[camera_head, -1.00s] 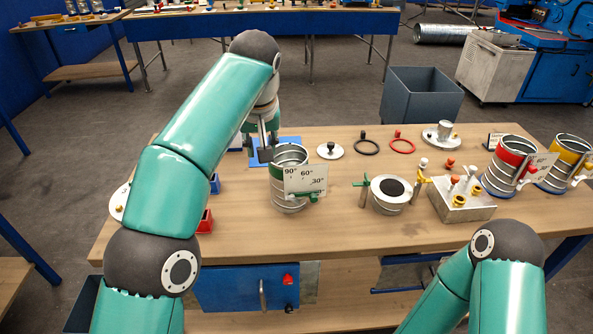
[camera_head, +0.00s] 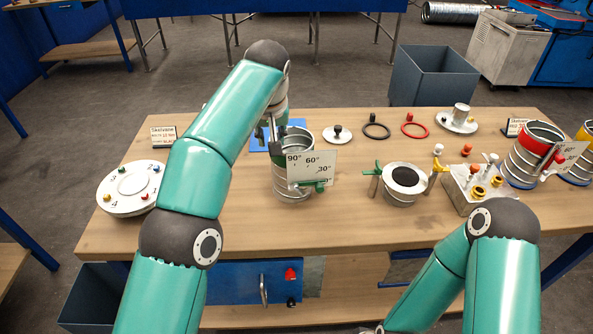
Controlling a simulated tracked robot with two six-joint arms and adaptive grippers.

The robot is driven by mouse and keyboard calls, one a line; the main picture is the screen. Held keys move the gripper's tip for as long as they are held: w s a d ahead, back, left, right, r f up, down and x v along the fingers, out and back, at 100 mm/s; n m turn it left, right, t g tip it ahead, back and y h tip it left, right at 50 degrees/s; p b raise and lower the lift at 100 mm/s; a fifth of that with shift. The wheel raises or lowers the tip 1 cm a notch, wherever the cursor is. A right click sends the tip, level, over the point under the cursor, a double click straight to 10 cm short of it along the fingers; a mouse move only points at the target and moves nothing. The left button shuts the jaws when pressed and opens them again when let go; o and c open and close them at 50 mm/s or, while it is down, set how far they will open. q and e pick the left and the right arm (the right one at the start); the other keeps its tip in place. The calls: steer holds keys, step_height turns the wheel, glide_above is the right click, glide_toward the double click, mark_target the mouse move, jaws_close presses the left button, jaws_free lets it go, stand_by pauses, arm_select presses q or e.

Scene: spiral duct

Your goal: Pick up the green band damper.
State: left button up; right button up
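The green band damper (camera_head: 291,184) is a metal duct cylinder standing upright on the wooden table, left of centre. A white angle plate (camera_head: 311,167) with 90°, 60° and 30° marks and a green handle (camera_head: 319,184) are on its front. Its green band is mostly hidden by the plate and gripper. My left gripper (camera_head: 269,136) points down at the damper's upper left rim. Its fingers are partly hidden by the arm and too small to tell whether they grip the rim. My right arm is at the lower right; its gripper is not visible.
A white-topped round fitting (camera_head: 404,178) and a metal block with pegs (camera_head: 474,187) stand to the right. A red-banded damper (camera_head: 524,160) is farther right. A white numbered disc (camera_head: 131,188) lies at the left. The table front between is clear.

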arm_select(q)
steer(key=b+x, duration=0.2)
steer(key=x, duration=0.4)
steer(key=shift+s+f, duration=0.2)
steer(key=shift+f, duration=0.05)
jaws_close()
steer(key=shift+r, duration=0.15)
